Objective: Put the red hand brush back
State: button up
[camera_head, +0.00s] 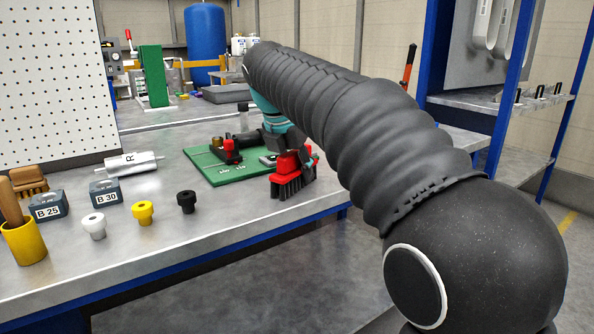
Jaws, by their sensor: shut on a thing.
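The red hand brush (292,180) has dark bristles that point down. It is at the front right of the workbench, beside the right edge of a green mat (222,178). My gripper (287,150) is above the brush and shut on its red body.
On the workbench (160,222) stand blocks B 25 (48,206) and B 30 (105,193), a white knob (94,226), a yellow knob (143,212), a black knob (187,201) and a yellow cup (25,244). A black and red tool (228,152) lies on the mat. The front edge is clear.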

jog(key=o, duration=1.2)
jog(key=shift+c, duration=0.2)
jog(key=v, duration=1.2)
jog(key=shift+r+p, duration=0.1)
jog(key=shift+p, duration=0.3)
